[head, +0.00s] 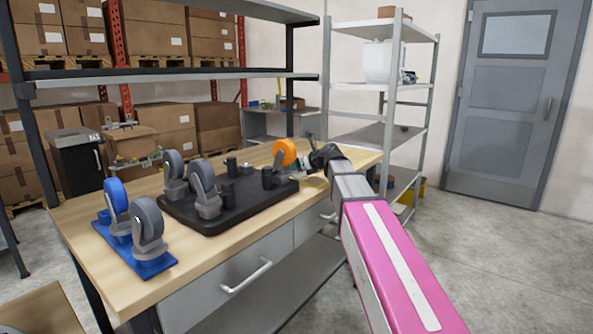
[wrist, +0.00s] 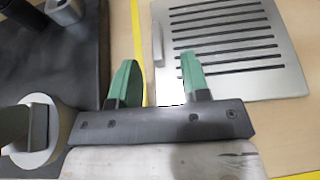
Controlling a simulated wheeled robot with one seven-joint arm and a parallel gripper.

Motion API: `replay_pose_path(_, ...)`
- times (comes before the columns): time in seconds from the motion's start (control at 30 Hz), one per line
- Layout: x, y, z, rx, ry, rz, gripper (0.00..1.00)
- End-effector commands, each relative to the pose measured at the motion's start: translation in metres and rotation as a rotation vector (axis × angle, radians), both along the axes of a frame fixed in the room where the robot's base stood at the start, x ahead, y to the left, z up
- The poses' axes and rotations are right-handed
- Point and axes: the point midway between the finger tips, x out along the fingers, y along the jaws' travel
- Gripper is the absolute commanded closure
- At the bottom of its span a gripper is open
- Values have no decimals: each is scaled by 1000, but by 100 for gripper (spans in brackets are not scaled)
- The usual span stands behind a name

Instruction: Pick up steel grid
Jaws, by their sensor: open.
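The steel grid (wrist: 232,55) is a flat silver plate with several dark parallel slots, lying on the wooden table in the wrist view. A small raised tab (wrist: 157,45) stands at its left edge. My gripper (wrist: 157,78) is open, with two green fingers and nothing visibly held between them. The left finger appears over the strip beside the black tray; the right finger overlaps the grid's left part. The height above the grid is hard to tell. In the head view my gripper (head: 318,158) is at the table's far right end, and I cannot make out the grid there.
A black tray (head: 222,218) holds grey casters, an orange wheel (head: 285,153) and dark posts, close to my gripper. A blue rack (head: 152,268) with wheels stands at the near left. A shelf post frame rises behind the table. A yellow line (wrist: 137,25) runs between tray and grid.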

Motion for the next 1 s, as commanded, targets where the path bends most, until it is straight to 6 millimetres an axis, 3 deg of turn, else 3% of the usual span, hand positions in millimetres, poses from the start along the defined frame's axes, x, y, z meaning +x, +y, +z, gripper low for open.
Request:
replay_pose_path(0.3,23,30,-19,-1,0,0,57)
replay_pose_path(0.57,25,34,-21,-1,-1,0,57)
replay_pose_path(0.6,25,34,-21,-1,-1,0,61)
replay_pose_path(0.7,25,34,-21,-1,-1,0,93)
replay_pose_path(0.73,25,34,-21,-1,-1,0,100)
replay_pose_path(1.0,25,34,-21,0,-1,0,100)
